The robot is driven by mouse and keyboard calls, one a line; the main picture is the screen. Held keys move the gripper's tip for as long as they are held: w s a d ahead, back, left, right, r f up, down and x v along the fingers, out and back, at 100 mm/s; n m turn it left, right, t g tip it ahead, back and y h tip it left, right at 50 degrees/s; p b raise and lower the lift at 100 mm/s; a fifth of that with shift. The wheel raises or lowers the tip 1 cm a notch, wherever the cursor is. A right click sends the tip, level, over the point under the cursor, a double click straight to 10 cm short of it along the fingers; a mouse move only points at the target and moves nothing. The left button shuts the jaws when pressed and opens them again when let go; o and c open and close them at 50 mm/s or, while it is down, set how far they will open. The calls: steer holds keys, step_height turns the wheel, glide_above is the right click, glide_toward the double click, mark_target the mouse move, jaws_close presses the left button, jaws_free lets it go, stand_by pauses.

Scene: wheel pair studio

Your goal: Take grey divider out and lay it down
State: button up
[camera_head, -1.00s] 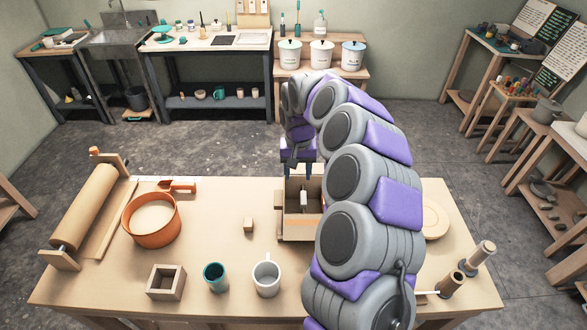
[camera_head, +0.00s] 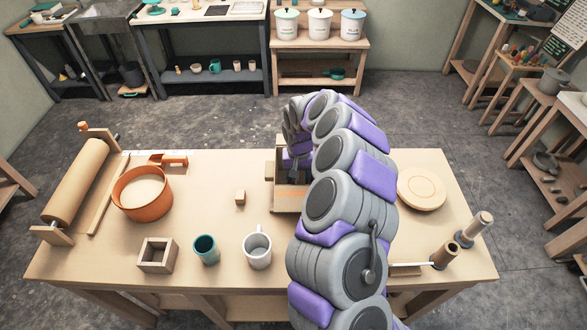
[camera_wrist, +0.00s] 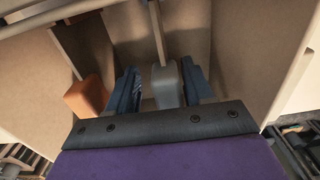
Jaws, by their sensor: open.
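The wooden box (camera_head: 290,200) stands at the back middle of the table, partly hidden by my arm. My gripper (camera_wrist: 160,70) is down inside it, open, with its two dark fingers on either side of a grey upright piece, apparently the grey divider (camera_wrist: 167,86). The right finger is very close to the grey piece; I cannot tell whether they touch. A gap shows on the left. An orange block (camera_wrist: 89,97) is left of the fingers in the wrist view. In the head view the divider is hidden behind my gripper (camera_head: 293,177).
A small wooden block (camera_head: 240,198) lies left of the box. A round board (camera_head: 421,190) lies right.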

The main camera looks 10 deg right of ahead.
steer(key=shift+w+d+f, duration=0.1)
steer(key=shift+d+f, duration=0.1)
steer(key=shift+f, duration=0.1)
steer(key=shift+s+a, duration=0.2)
steer(key=shift+a, duration=0.05)
steer(key=shift+w+a, duration=0.1)
steer(key=shift+a, duration=0.85)
steer(key=shift+c, duration=1.2)
steer(key=shift+d, duration=0.95)
steer(key=c, duration=0.5)
steer(key=shift+a, duration=0.1)
jaws_close()
steer(key=shift+o, duration=0.8)
jaws_free()
steer(key=shift+a, duration=0.5)
jaws_close()
steer(key=shift+d, duration=0.1)
steer(key=shift+d, duration=0.1)
